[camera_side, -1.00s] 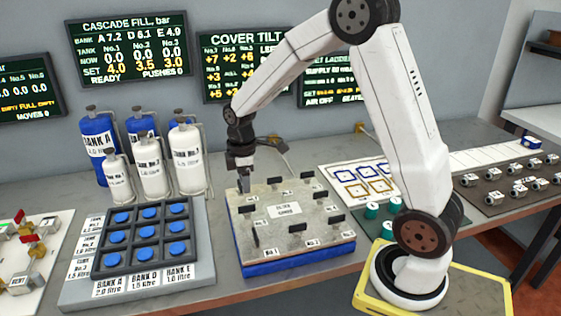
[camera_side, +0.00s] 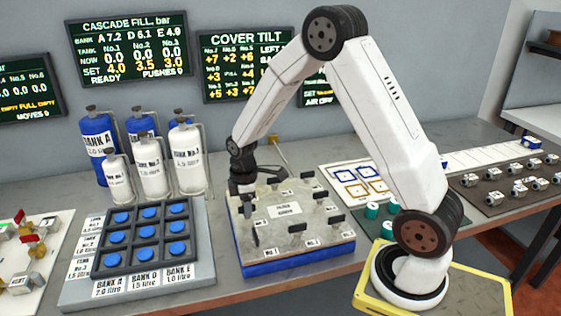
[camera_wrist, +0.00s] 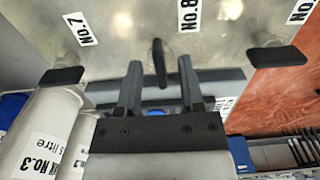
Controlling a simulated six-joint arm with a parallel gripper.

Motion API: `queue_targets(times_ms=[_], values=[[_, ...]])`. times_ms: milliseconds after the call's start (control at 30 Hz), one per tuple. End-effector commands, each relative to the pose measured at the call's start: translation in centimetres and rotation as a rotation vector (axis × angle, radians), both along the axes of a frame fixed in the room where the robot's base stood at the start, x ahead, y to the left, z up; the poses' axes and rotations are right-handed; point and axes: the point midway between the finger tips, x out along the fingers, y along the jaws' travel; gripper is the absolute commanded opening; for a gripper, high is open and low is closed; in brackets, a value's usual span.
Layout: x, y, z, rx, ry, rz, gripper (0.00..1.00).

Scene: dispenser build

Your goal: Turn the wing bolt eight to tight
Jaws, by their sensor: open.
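The grey cover plate (camera_side: 290,232) lies on a blue box (camera_side: 300,260), with black wing bolts around its edge. In the wrist view, the No.8 label (camera_wrist: 188,16) shows on the cover (camera_wrist: 130,30). The wing bolt (camera_wrist: 160,62) nearest it, seen nearly edge-on, appears between the tips of my gripper's fingers. My gripper (camera_wrist: 162,78) is open, with one finger on each side of this bolt. I cannot tell whether a finger touches it. In the side view, my gripper (camera_side: 246,196) is at the cover's left edge and hides that bolt.
Neighbouring wing bolts (camera_wrist: 62,76) and (camera_wrist: 277,56) stand either side in the wrist view. White and blue tanks (camera_side: 152,170) stand behind and left of the cover. A tray of blue buttons (camera_side: 115,236) is at its left. The COVER TILT screen (camera_side: 245,62) hangs behind.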

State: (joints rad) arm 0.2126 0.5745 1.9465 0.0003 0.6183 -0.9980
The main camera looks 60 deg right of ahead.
Motion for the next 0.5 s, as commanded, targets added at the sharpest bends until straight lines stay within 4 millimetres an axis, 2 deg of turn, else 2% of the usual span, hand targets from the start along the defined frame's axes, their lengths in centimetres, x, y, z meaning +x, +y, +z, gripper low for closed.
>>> queue_targets(times_ms=[267, 300, 433, 467, 500], values=[[0.0, 0.0, -0.18, 0.0, 0.0, 0.0, 0.49], [0.0, 0.0, -0.18, 0.0, 0.0, 0.0, 0.45], [-0.01, 0.01, -0.17, 0.0, 0.0, 0.0, 0.04], [0.0, 0.0, -0.17, 0.0, 0.0, 0.0, 0.0], [0.0, 0.0, -0.16, 0.0, 0.0, 0.0, 0.0]])
